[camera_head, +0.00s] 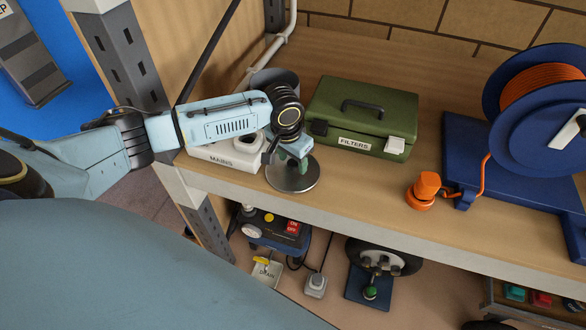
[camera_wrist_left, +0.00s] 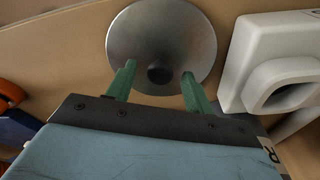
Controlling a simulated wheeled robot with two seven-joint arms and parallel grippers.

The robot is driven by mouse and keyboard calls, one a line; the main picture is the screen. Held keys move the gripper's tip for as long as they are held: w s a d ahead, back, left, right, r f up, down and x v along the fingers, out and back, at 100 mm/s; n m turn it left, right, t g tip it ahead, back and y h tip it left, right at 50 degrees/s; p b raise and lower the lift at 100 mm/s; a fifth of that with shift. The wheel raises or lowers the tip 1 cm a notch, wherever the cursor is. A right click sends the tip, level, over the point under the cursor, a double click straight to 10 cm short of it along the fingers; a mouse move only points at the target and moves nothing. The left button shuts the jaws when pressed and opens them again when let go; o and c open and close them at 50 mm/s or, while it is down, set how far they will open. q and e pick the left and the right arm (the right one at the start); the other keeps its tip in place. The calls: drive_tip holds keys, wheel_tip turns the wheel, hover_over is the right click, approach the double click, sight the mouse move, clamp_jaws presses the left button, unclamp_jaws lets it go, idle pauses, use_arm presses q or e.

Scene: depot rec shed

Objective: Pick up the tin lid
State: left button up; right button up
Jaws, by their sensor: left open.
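The tin lid (camera_head: 293,174) is a round grey metal disc lying on the wooden shelf near its front edge. My right gripper is not in view.
A green FILTERS case (camera_head: 365,112) is behind right. An orange plug (camera_head: 426,187) and a cable reel (camera_head: 530,90) are farther right. A grey pot (camera_head: 272,77) stands behind my gripper.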

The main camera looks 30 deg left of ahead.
use_arm(q)
drive_tip(key=c, duration=1.1)
drive_tip(key=shift+r, duration=0.1)
